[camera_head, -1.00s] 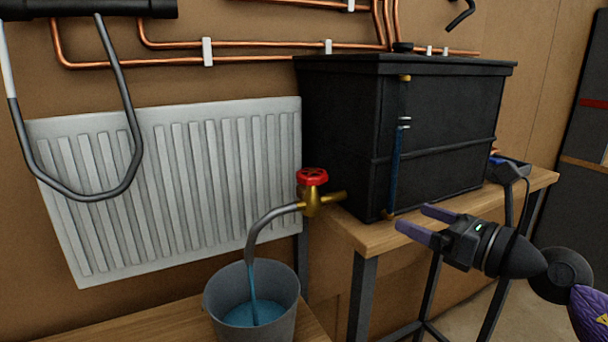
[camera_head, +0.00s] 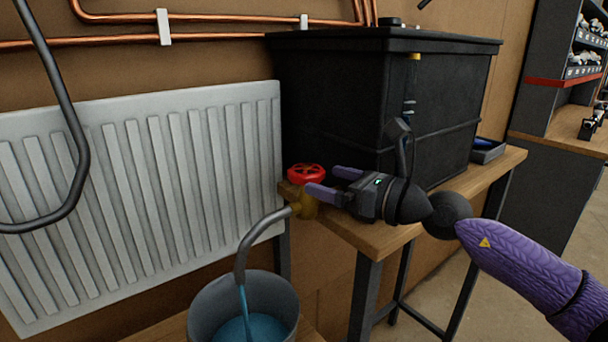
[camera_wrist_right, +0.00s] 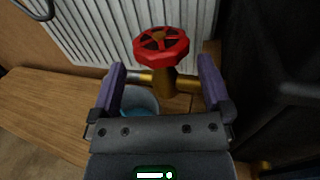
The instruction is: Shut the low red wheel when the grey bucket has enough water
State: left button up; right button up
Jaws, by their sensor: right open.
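The low red wheel (camera_head: 306,174) sits on top of a brass tap beside the black tank. It also shows in the right wrist view (camera_wrist_right: 161,45), beyond and between my fingertips. My right gripper (camera_head: 328,181) is open at the wheel's right side, its purple fingers pointing towards it, with nothing between them. The grey bucket (camera_head: 205,312) stands under the spout (camera_head: 255,240). A blue stream runs into it and blue water (camera_head: 238,330) shows inside; the bucket's lower part is cut off by the frame. My left gripper is not in view.
The black tank (camera_head: 330,110) stands on a wooden bench (camera_head: 385,240) behind my right gripper. A white radiator (camera_head: 150,190) hangs on the wall at the left. A dark tray (camera_head: 488,150) lies at the bench's right end.

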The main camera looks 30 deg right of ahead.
aim_at(306, 169)
jog(key=shift+r+p+x, duration=0.2)
jog(key=shift+p+x, duration=0.45)
jog(key=shift+x, duration=1.95)
jog(key=shift+d+f, duration=0.1)
jog(key=shift+f, duration=0.1)
